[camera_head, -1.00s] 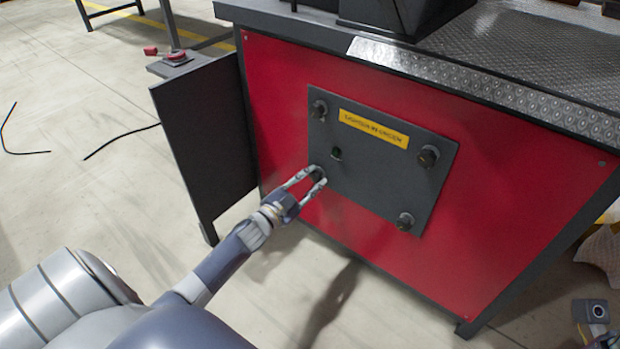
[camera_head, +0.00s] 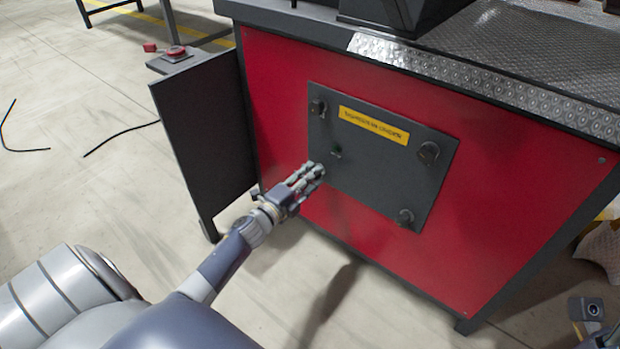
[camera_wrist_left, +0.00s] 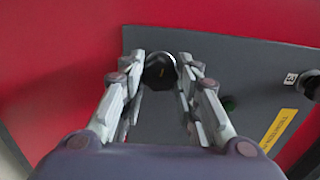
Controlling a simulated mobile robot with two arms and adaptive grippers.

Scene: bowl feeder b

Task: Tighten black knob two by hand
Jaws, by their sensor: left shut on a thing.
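A dark grey panel (camera_head: 375,185) with a black knob near each corner is on the red machine front. My left gripper (camera_head: 317,171) is at the panel's lower-left corner, shut on the black knob there. Its fingers mostly hide that knob in the head view. In the left wrist view the black knob (camera_wrist_left: 160,72) shows between the fingertips of the left gripper (camera_wrist_left: 161,78). The other knobs are at upper left (camera_head: 317,107), upper right (camera_head: 428,153) and lower right (camera_head: 405,216).
A yellow label (camera_head: 373,126) is on the panel's upper part. A small green-tinted fitting (camera_wrist_left: 228,103) is beside the held knob. A dark door (camera_head: 205,135) stands open left of the machine. The floor in front is clear.

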